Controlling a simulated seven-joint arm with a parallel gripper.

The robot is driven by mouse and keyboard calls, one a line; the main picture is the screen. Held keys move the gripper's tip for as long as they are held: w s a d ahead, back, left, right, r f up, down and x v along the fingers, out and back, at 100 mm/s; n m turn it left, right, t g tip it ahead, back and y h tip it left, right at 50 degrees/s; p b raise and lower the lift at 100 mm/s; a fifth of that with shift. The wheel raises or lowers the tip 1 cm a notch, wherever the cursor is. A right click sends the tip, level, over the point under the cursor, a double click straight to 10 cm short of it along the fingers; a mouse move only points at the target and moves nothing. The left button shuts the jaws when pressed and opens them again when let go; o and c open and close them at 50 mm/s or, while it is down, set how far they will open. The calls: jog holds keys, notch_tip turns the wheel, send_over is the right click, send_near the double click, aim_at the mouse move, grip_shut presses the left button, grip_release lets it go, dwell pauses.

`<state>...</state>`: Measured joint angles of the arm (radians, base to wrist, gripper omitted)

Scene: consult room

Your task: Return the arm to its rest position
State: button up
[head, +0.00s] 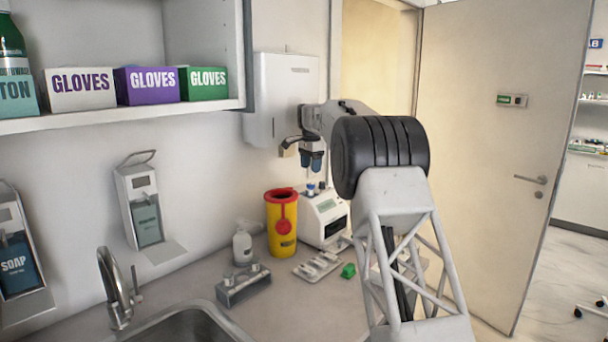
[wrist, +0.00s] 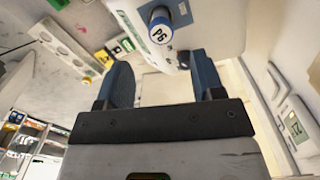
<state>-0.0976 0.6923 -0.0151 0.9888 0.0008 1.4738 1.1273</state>
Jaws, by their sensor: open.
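My arm (head: 400,215) reaches from the lower right over the counter. My gripper (head: 312,163) points down above a white countertop device (head: 325,218) with a small screen. In the wrist view its two blue fingers (wrist: 163,78) are spread with nothing between them. A round-capped tube marked P6 (wrist: 160,30), with a blue ring, sits at the device (wrist: 195,45), beyond the fingertips and apart from them. In the head view a small blue-topped piece (head: 310,188) shows just below the fingers.
A yellow bin with a red lid (head: 282,228) stands left of the device. A white tray (head: 318,267), green item (head: 348,270), grey rack (head: 243,286) and spray bottle (head: 242,247) are on the counter. A wall dispenser (head: 283,90) is behind the gripper. A shelf (head: 120,118) is upper left.

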jog(key=shift+s+d+r, duration=0.2)
jog(key=shift+s+r, duration=0.2)
jog(key=shift+s, duration=0.1)
jog(key=s+d+r+n, duration=0.2)
jog(key=s+r, duration=0.1)
jog(key=s, duration=0.9)
jog(key=s+d+r+n+t, duration=0.1)
jog(key=s+d+r+n, duration=0.15)
jog(key=s, duration=1.05)
jog(key=s+d+r+n, duration=0.1)
jog(key=s+d+r, duration=0.15)
jog(key=s, duration=0.95)
jog(key=s+d+f+n, duration=0.1)
jog(key=s+f, duration=0.5)
jog(key=s, duration=0.7)
jog(key=s+d+f+n+t, duration=0.1)
jog(key=s+f+n, duration=0.2)
jog(key=s, duration=1.1)
jog(key=s+d+f+n, duration=0.1)
jog(key=s+f+n, duration=0.1)
jog(key=s+f, duration=0.6)
jog(key=s, duration=0.6)
jog(key=shift+d+f+t, duration=0.3)
jog(key=shift+d+f, duration=0.05)
jog(key=shift+f, duration=0.05)
